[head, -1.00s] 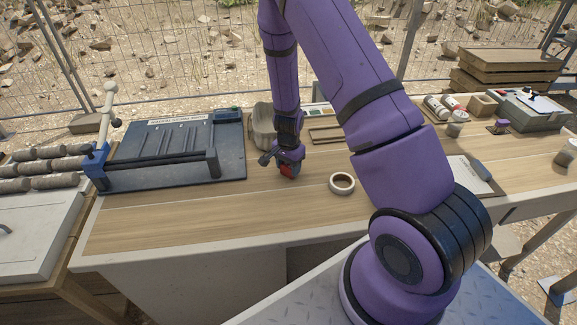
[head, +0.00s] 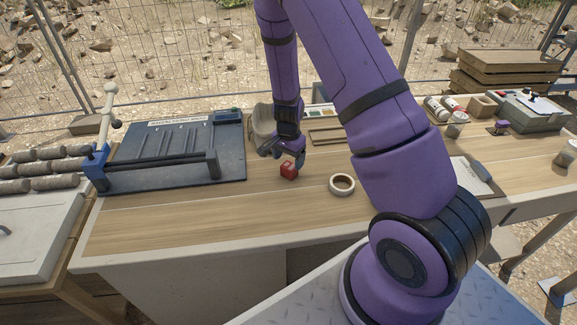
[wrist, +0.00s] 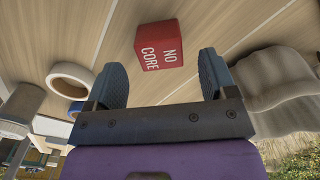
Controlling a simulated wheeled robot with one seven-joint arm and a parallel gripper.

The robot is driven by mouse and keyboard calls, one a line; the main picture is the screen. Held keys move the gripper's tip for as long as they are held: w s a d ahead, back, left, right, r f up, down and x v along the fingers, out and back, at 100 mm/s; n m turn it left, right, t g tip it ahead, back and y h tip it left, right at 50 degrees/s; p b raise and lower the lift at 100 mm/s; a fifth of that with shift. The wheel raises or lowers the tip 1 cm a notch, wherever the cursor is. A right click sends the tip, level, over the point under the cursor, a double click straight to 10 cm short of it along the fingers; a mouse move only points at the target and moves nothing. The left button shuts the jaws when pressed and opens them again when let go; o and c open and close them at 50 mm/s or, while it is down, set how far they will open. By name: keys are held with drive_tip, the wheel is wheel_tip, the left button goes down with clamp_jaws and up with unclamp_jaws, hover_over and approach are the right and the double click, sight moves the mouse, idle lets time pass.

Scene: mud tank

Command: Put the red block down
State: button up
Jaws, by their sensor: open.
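The red block (head: 289,171) rests on the wooden tabletop (head: 230,215), near the middle of the table. In the wrist view the red block (wrist: 159,45), lettered "NO CORE", lies ahead of the fingertips, clear of both fingers. My gripper (head: 283,150) is just behind the block in the head view, open and empty. In the wrist view my gripper (wrist: 163,80) shows its two dark fingers spread wide.
A roll of tape (head: 342,185) lies right of the block. A grey-beige bag (head: 262,128) sits behind. The tabletop in front of the block is clear.

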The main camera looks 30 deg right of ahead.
wheel_tip(320, 180, up, 8)
wheel_tip(320, 180, up, 12)
drive_tip(key=n+t+y, duration=0.1)
drive_tip(key=n+y, duration=0.1)
drive_tip(key=n, duration=0.1)
hover_over(288, 166)
drive_tip(key=s+a, duration=0.3)
drive_tip(key=a, duration=0.1)
drive_tip(key=s+a+r+n+t, duration=0.15)
drive_tip(key=s+r+n, duration=0.35)
drive_tip(key=r, duration=0.5)
drive_tip(key=s+a+r+n+t+h, duration=0.1)
drive_tip(key=s+r+n, duration=0.1)
drive_tip(key=s+r, duration=0.3)
drive_tip(key=s+r+n+t+h, duration=0.1)
drive_tip(key=s+r+n, duration=0.2)
drive_tip(key=s, duration=1.1)
wheel_tip(288, 166, up, 3)
drive_tip(key=shift+s+a+r+n+t, duration=0.2)
drive_tip(key=shift+s+a+n+t, duration=0.1)
drive_tip(key=shift+a+t, duration=0.1)
drive_tip(key=shift+w, duration=0.1)
